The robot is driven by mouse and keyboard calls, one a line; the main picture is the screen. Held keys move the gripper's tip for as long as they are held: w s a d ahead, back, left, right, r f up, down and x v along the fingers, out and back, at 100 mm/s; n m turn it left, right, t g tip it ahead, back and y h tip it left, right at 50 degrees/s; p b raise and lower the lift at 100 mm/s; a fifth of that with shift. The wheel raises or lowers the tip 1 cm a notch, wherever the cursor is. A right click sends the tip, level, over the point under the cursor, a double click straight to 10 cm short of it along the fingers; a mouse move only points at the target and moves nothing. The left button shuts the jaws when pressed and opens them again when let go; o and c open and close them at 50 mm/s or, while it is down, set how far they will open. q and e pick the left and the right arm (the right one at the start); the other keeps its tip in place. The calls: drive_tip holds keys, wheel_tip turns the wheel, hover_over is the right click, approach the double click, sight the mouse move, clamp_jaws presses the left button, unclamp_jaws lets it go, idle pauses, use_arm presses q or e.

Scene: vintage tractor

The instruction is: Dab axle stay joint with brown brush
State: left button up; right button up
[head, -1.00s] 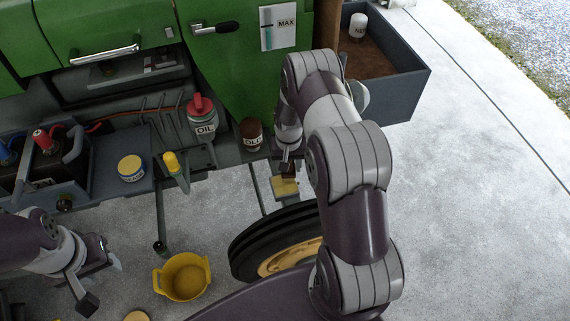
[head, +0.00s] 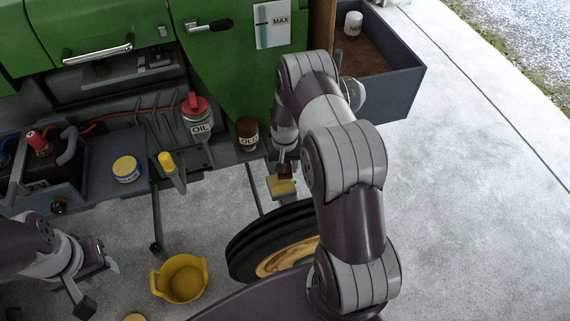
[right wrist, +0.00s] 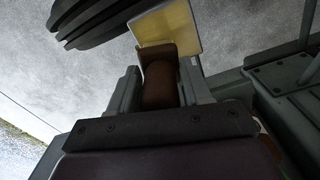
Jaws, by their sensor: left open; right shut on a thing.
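My right gripper (head: 286,170) is shut on the brown brush (right wrist: 160,82), low beside the tractor and just above the front tyre. In the right wrist view the brown part stands between the two fingers. A pale yellow square block (right wrist: 166,24) shows at its far end, and also below the gripper in the head view (head: 282,187). I cannot tell whether this block belongs to the brush or to the axle stay joint. A thin grey bar (head: 254,190) runs down beside it. My left gripper (head: 93,283) is open and empty at the lower left.
The tyre (head: 262,238) lies just below the right gripper. A yellow tub (head: 180,278) stands on the floor. An oil can (head: 198,118), a brown "OLD" jar (head: 247,133) and a yellow-lidded tin (head: 126,169) stand along the tractor. The floor at right is clear.

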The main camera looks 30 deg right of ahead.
drive_tip(key=shift+d+r, duration=0.1)
drive_tip(key=shift+d, duration=0.05)
drive_tip(key=shift+s+d, duration=0.1)
drive_tip(key=shift+d, duration=0.2)
drive_tip(key=shift+w+a, duration=0.2)
drive_tip(key=shift+a, duration=0.7)
drive_tip(key=shift+s+d, duration=0.25)
drive_tip(key=shift+d, duration=0.65)
